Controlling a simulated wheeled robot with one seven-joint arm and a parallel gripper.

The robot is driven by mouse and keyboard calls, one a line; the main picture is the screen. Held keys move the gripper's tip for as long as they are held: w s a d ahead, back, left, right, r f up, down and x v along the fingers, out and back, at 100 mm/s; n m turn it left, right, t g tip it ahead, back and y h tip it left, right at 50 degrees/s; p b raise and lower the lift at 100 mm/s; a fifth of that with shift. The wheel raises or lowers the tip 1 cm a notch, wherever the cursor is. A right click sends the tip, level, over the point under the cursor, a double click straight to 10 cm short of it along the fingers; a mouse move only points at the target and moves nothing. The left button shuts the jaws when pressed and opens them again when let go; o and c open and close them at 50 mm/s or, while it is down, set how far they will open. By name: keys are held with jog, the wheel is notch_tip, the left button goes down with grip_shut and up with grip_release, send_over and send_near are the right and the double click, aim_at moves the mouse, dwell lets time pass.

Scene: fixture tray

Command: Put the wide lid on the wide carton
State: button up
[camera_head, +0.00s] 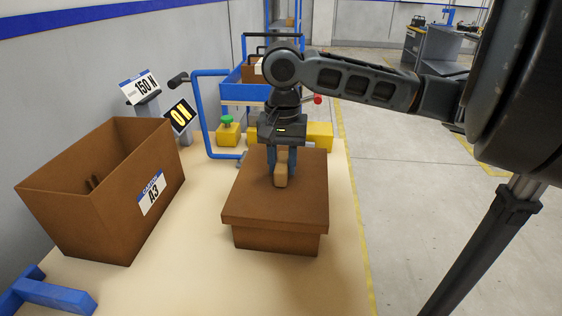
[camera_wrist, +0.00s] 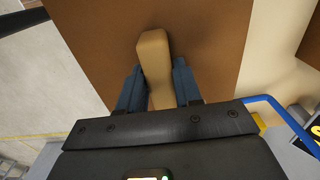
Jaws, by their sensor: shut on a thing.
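The wide lid (camera_head: 250,201) is a flat brown cover with a light wooden handle (camera_head: 282,174) on top. It is at the wide carton (camera_head: 275,240), whose brown front wall shows below the lid's rim. The lid overhangs the carton; I cannot tell whether it is fully seated. My gripper (camera_head: 282,165) points down from above and is shut on the handle. In the wrist view the fingers (camera_wrist: 158,88) stand on either side of the handle (camera_wrist: 154,55), with the brown lid top (camera_wrist: 100,45) beneath. The inside of the carton is hidden.
An open brown box (camera_head: 90,215) labelled A3 stands at the left. Behind are a blue frame (camera_head: 203,110), a yellow block with a green knob (camera_head: 228,130) and display signs (camera_head: 140,88). The table (camera_head: 345,250) is clear at the right, ending at a yellow-striped edge.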

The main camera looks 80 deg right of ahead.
aim_at(282, 161)
jog(key=shift+f, duration=0.2)
jog(key=o, duration=1.1)
notch_tip(282, 161, up, 12)
jog(key=shift+r+p, duration=0.25)
jog(key=shift+p, duration=0.25)
